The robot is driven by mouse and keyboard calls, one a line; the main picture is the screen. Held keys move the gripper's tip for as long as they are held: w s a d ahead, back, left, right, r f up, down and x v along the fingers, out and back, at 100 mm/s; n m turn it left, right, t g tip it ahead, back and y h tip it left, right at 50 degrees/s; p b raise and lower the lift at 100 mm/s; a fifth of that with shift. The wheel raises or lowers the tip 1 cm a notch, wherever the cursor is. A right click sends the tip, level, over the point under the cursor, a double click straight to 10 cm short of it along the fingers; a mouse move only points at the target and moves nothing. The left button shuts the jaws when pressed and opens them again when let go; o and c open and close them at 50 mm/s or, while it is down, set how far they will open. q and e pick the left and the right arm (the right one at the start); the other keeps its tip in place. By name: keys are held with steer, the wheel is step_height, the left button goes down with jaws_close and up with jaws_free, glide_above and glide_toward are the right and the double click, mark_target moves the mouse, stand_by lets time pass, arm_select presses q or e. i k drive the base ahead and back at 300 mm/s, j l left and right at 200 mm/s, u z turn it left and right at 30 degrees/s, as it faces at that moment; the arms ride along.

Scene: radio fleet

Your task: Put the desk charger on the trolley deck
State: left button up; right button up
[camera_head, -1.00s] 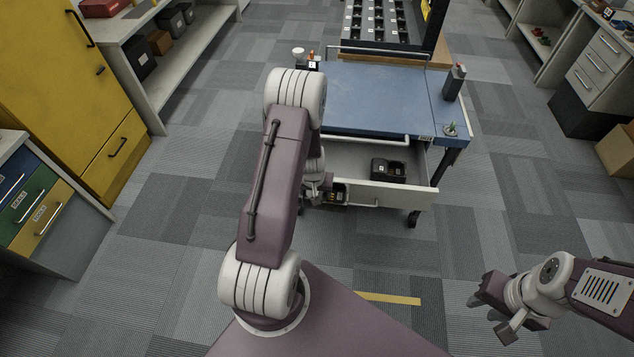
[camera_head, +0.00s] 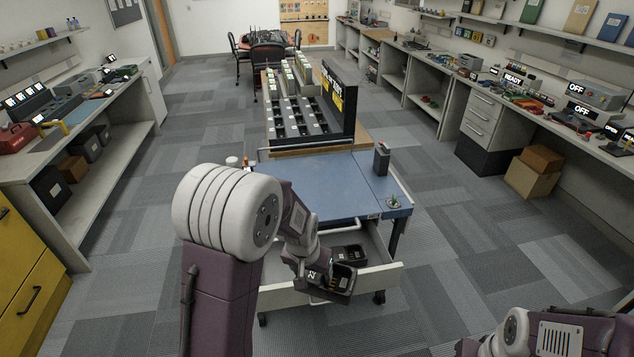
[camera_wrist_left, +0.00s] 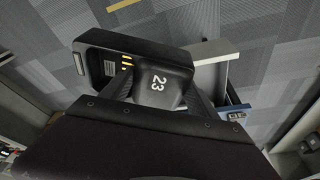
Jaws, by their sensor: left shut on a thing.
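My left gripper (camera_head: 312,274) is shut on a black desk charger (camera_head: 340,283), which it holds tilted above the open drawer's front. In the left wrist view the charger (camera_wrist_left: 105,58) has an open tray, yellow contacts and a raised block marked 23 between the fingers. The trolley deck (camera_head: 325,190) is a blue top behind and above the drawer, with a wide bare middle. The charger is apart from the deck. My right gripper (camera_head: 468,347) is at the bottom edge, mostly cut off.
The trolley's drawer (camera_head: 380,277) is pulled out, with another black charger (camera_head: 349,254) inside. A radio (camera_head: 381,159) stands at the deck's right edge, with a small green-topped item (camera_head: 393,201) at its front right corner. A white-topped item (camera_head: 232,161) stands at the back left.

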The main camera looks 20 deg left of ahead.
mark_target(296, 186)
steer(key=j+z, duration=0.15)
steer(key=j, duration=0.3)
steer(key=j+z, duration=0.2)
steer(key=j, duration=0.25)
steer(key=k+j+z, duration=0.15)
steer(key=j, duration=0.3)
steer(key=j+z, duration=0.2)
steer(key=j, duration=0.25)
steer(key=k+j+z, duration=0.15)
steer(key=j, duration=0.3)
steer(key=k+j+z, duration=0.15)
steer(key=j, duration=0.25)
steer(key=k+j+z, duration=0.2)
steer(key=j, duration=0.2)
steer(key=i+j+z, duration=0.2)
steer(key=j+z, duration=0.2)
steer(key=j, duration=0.45)
steer(key=j+z, duration=0.35)
steer(key=j, duration=0.5)
steer(key=j+z, duration=0.4)
steer(key=j, duration=0.55)
